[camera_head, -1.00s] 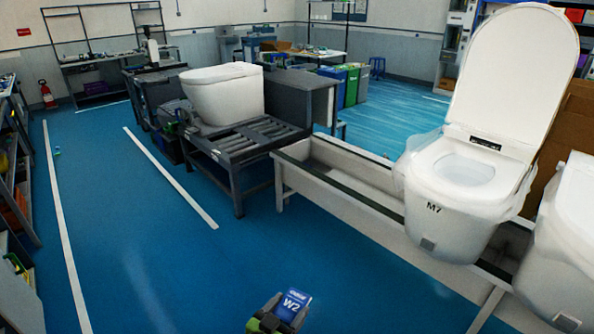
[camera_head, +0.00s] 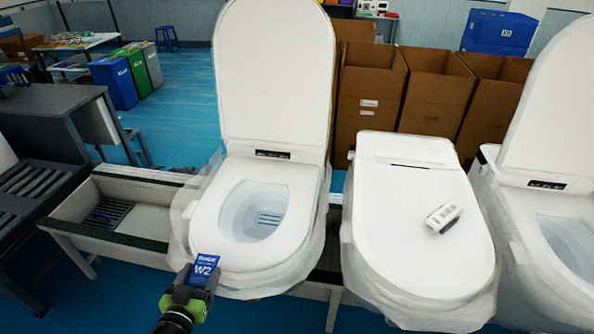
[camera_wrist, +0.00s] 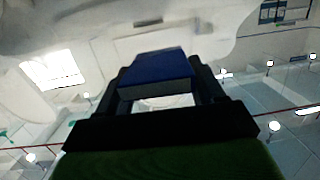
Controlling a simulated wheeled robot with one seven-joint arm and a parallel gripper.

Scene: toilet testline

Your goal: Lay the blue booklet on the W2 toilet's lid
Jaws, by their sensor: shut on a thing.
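My gripper (camera_head: 192,286) is shut on the blue booklet (camera_head: 206,268), which shows "W2" in white on its face. The booklet is held tilted in the air, in front of the bowl of an open toilet (camera_head: 288,212) at centre-left in the head view. In the wrist view the blue booklet (camera_wrist: 157,66) sits between the two dark fingers. To the right stands a toilet with its lid shut (camera_head: 400,235). No W2 mark shows on any toilet, so I cannot tell which is W2.
A white remote-like object (camera_head: 443,217) lies on the shut lid. Another toilet with a raised lid (camera_head: 550,100) stands at the right edge. A pale bench trough (camera_head: 135,222) runs under the toilets. Cardboard boxes (camera_head: 370,95) stand behind.

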